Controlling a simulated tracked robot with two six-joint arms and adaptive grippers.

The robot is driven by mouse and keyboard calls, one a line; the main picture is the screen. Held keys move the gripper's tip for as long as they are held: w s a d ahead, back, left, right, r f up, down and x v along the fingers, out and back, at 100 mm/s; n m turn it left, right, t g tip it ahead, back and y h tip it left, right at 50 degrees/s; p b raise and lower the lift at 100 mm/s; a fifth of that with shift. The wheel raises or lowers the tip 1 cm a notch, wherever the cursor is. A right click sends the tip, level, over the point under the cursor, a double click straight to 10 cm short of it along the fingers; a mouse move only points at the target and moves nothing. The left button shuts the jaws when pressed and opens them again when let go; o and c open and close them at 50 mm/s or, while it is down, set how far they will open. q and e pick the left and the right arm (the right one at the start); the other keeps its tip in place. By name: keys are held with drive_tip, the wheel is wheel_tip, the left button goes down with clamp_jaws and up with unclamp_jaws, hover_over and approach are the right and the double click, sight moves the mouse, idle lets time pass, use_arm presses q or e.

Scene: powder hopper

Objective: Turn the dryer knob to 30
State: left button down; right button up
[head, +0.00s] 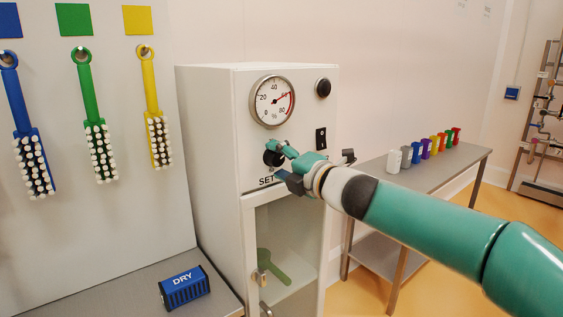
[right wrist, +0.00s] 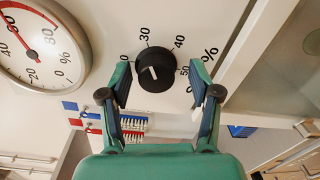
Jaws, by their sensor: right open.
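The dryer knob (right wrist: 155,70) is round and black with a short white mark on its face. Around it are printed the numbers 30, 40 and 50, and another number at its left is partly hidden by a finger. I cannot tell exactly which value the mark points to. My right gripper (right wrist: 161,82) is open, with one finger on each side of the knob, apart from it as far as I can tell. In the head view the knob (head: 271,159) is partly hidden by my right gripper (head: 281,151). The knob is on the white dryer cabinet (head: 215,120). My left gripper is not in view.
A round percent gauge (head: 272,102) is above the knob, with a black button (head: 324,88) to its right and a black switch (head: 321,139) below that. Brushes hang on the left panel. A blue DRY block (head: 185,288) lies on the lower left shelf.

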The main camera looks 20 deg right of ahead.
drive_tip(key=shift+s+r, duration=0.1)
drive_tip(key=shift+s, duration=0.05)
drive_tip(key=v, duration=1.1)
drive_tip(key=shift+s, duration=0.3)
drive_tip(key=shift+d, duration=0.2)
